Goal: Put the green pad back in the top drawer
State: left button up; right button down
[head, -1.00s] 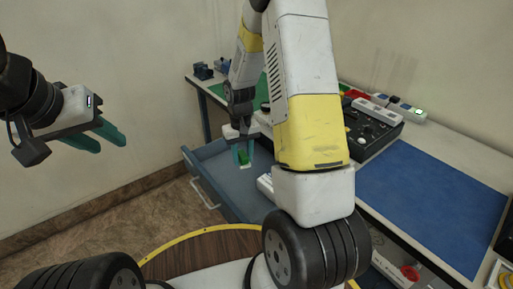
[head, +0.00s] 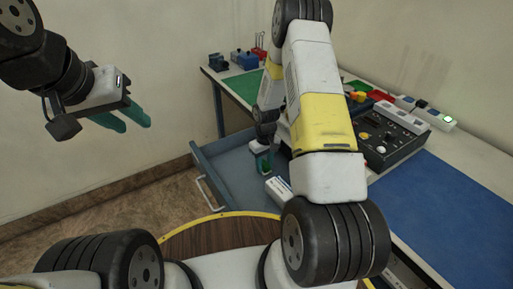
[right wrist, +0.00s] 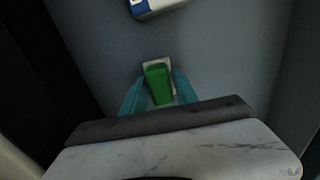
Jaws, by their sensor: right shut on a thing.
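The green pad (right wrist: 158,85) is between the teal fingers of my right gripper (right wrist: 160,92) in the right wrist view, with a pale piece showing around its far end. In the head view my right gripper (head: 263,162) points down inside the open grey-blue drawer (head: 225,167), shut on the pad, of which only a little green shows. The drawer floor (right wrist: 220,50) lies below the pad; I cannot tell whether they touch. My left gripper (head: 134,124) is open and empty, up at the left, away from the bench.
A white and blue box (head: 279,189) lies in the drawer near my right gripper; it also shows in the right wrist view (right wrist: 155,6). The bench holds a blue mat (head: 440,205), a black control panel (head: 385,138) and a green mat (head: 243,87). The drawer handle (head: 211,195) sticks out leftward.

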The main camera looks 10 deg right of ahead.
jog(key=c, duration=0.9)
grip_release()
jog(key=shift+c, duration=0.2)
notch_tip(320, 180, up, 12)
notch_tip(320, 180, up, 11)
jog(key=t, duration=0.1)
send_over(264, 163)
jog(key=s, duration=0.2)
jog(key=s+a+r+m+t+y, duration=0.1)
jog(key=s+a+r+t, duration=0.1)
jog(key=s+r, duration=0.8)
jog(key=s+a+r+m+t+y, duration=0.1)
jog(key=s+a+r+m+t, duration=0.1)
jog(key=s+r, duration=0.7)
jog(key=shift+s+r+t, duration=0.35)
jog(key=shift+s+t, duration=0.25)
jog(key=shift+s, duration=1.35)
